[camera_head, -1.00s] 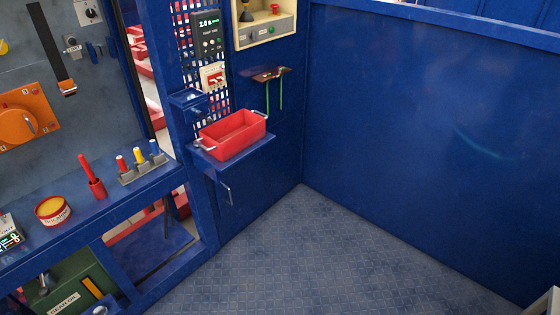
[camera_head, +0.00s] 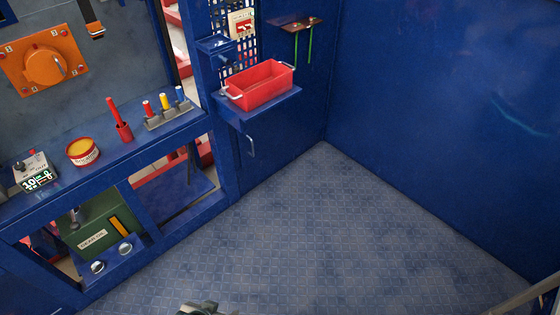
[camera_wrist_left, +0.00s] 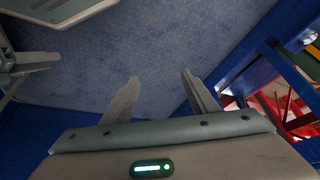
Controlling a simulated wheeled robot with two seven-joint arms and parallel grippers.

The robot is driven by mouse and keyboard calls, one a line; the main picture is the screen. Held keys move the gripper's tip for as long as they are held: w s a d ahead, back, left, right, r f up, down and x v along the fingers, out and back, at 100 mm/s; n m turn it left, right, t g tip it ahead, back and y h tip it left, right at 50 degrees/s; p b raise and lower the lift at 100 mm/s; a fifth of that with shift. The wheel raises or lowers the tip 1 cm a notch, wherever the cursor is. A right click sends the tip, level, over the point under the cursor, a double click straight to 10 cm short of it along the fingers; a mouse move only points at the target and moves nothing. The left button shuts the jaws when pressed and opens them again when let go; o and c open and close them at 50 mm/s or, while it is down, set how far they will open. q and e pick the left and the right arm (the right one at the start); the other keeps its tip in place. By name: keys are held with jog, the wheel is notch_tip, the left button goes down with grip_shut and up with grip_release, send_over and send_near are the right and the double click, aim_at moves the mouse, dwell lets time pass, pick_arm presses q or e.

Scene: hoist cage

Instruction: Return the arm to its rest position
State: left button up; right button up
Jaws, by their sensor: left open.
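My left gripper (camera_wrist_left: 160,78) is open and empty in the left wrist view, its two fingers apart over the patterned floor. In the head view only a small part of the left gripper (camera_head: 204,308) shows at the bottom edge, over bare floor. It touches nothing that I can see. The rest of the left arm is cut off by the frame.
A blue bench (camera_head: 62,185) with a yellow tin (camera_head: 82,151), a red holder and several coloured plugs runs along the left. A red bin (camera_head: 262,90) sits on a shelf beyond it. The floor (camera_head: 300,235) is clear; a blue wall (camera_head: 430,110) closes the right.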

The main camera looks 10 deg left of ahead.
pick_arm(q)
jog(key=s+d+f+t, duration=0.1)
jog(key=d+f, duration=0.1)
jog(key=f, duration=0.8)
jog(key=s+d+f+t+h, duration=0.1)
jog(key=d+f, duration=0.1)
jog(key=f, duration=0.8)
jog(key=shift+f+m+t, duration=0.3)
jog(key=shift+f+t, duration=0.05)
jog(key=shift+t, duration=0.05)
pick_arm(e)
jog(key=shift+s+d+f, duration=0.15)
jog(key=shift+s+d, duration=0.2)
jog(key=shift+d, duration=0.1)
jog(key=shift+a, duration=0.1)
jog(key=shift+a, duration=0.1)
